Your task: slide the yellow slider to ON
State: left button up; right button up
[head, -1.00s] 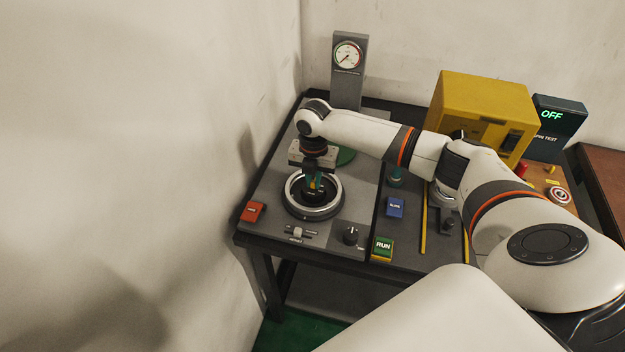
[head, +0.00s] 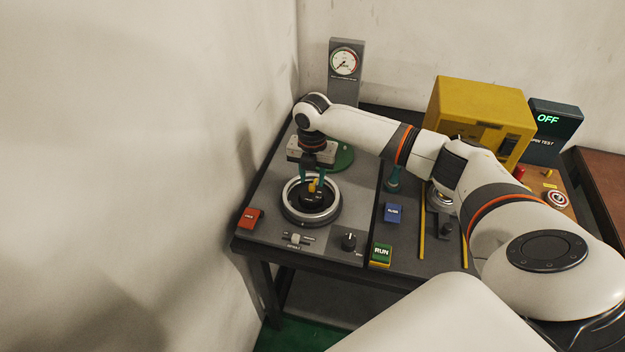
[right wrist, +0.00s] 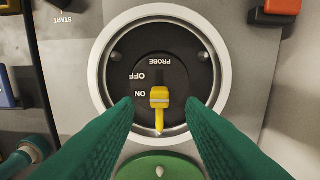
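The yellow slider (head: 314,186) stands on a black round panel (head: 309,199) inside a pale metal ring (head: 290,207). In the right wrist view the yellow slider (right wrist: 159,100) is beside the printed ON, which reads upside down; OFF is printed farther up. My right gripper (head: 313,178) is above the panel. In the right wrist view its green fingers (right wrist: 160,106) are spread, one on each side of the slider, with clear gaps. It is open and holds nothing. The slider's base is partly hidden by its own handle. My left gripper is not in view.
A red button (head: 250,217), small grey slider (head: 296,239) and black knob (head: 349,242) surround the ring. A green RUN button (head: 381,253) and blue button (head: 393,213) lie right. A gauge (head: 345,66) stands behind. The display (head: 556,125) reads OFF.

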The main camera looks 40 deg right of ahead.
notch_tip(320, 180, up, 10)
jog(key=b, duration=0.1)
jog(key=shift+f, duration=0.1)
dwell(0.5)
